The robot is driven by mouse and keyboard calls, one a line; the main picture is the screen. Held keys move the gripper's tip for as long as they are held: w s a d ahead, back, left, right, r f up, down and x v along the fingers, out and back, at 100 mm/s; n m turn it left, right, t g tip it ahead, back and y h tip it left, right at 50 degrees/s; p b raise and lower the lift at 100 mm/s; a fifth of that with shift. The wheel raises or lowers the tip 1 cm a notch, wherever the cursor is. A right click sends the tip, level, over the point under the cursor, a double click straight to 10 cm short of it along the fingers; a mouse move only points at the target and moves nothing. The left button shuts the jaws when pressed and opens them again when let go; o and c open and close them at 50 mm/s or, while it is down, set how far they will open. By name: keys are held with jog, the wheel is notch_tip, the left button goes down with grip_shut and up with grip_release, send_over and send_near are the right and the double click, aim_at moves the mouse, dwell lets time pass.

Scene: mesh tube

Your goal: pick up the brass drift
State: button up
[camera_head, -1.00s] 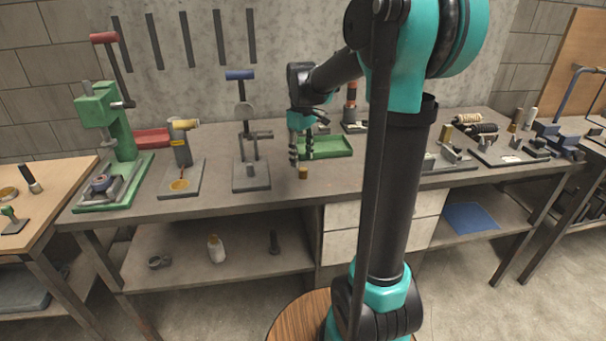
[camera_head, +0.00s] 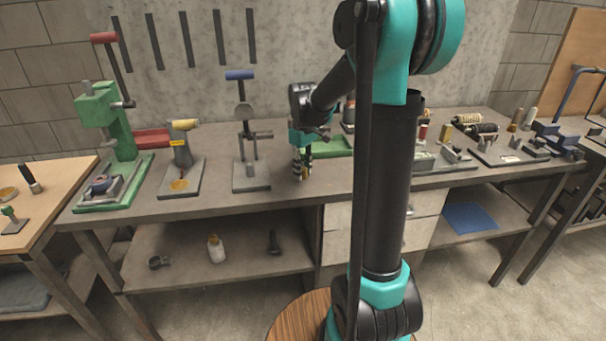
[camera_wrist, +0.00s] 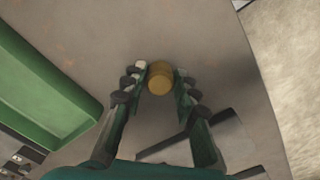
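The brass drift (camera_wrist: 160,78) is a short, round, brass-coloured piece. In the wrist view it sits between the fingertips of my gripper (camera_wrist: 162,72), with one finger on each side. The pads are very close to its sides; I cannot tell whether both touch it. In the head view my gripper (camera_head: 302,171) points down at the bench top, near its front edge, and the fingers mostly hide the drift.
A green tray (camera_head: 330,147) lies just behind my gripper; it also shows at left in the wrist view (camera_wrist: 35,90). A grey-based press (camera_head: 251,178) stands to the left. The grey bench top (camera_head: 345,182) is clear at the front.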

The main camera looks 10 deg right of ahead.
grip_shut()
jog(key=shift+r, duration=0.1)
